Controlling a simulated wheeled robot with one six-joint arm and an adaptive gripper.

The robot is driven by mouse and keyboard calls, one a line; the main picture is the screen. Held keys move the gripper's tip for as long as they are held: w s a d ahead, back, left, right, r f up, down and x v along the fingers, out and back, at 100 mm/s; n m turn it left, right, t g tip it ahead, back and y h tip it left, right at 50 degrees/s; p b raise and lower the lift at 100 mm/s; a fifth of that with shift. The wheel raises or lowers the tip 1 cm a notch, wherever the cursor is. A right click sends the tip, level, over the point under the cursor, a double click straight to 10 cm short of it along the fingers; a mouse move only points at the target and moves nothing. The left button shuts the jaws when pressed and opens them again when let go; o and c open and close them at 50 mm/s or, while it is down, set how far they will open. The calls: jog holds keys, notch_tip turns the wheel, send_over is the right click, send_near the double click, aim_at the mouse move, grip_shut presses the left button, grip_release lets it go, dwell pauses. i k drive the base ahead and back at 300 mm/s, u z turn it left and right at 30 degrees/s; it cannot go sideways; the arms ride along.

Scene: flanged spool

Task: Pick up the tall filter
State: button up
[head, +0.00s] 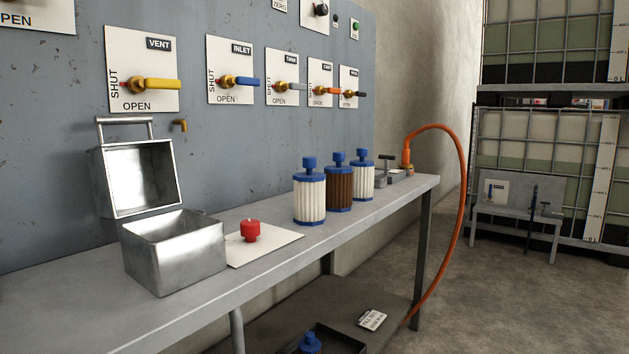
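Three filters with blue end caps and blue top knobs stand upright in a row on the grey bench (270,262). The nearest is a white pleated filter (310,199). Behind it is a brown pleated filter (339,189), and the farthest is another white filter (364,182), partly hidden by the brown one. The three look close in height, and I cannot tell which is the tall one. Another blue-knobbed thing (309,344) sits in a dark tray on the lower shelf, mostly cut off. My gripper is not in view.
An open metal box (175,252) and a red knobbed piece (250,231) on a white sheet (284,241) are left of the filters. A valve panel (215,150) rises behind the bench. An orange hose (462,180) loops off the far end. The bench front is clear.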

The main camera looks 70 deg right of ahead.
aim_at(363, 183)
jog(key=u, duration=0.05)
jog(key=k, duration=1.05)
jog(key=z, duration=1.35)
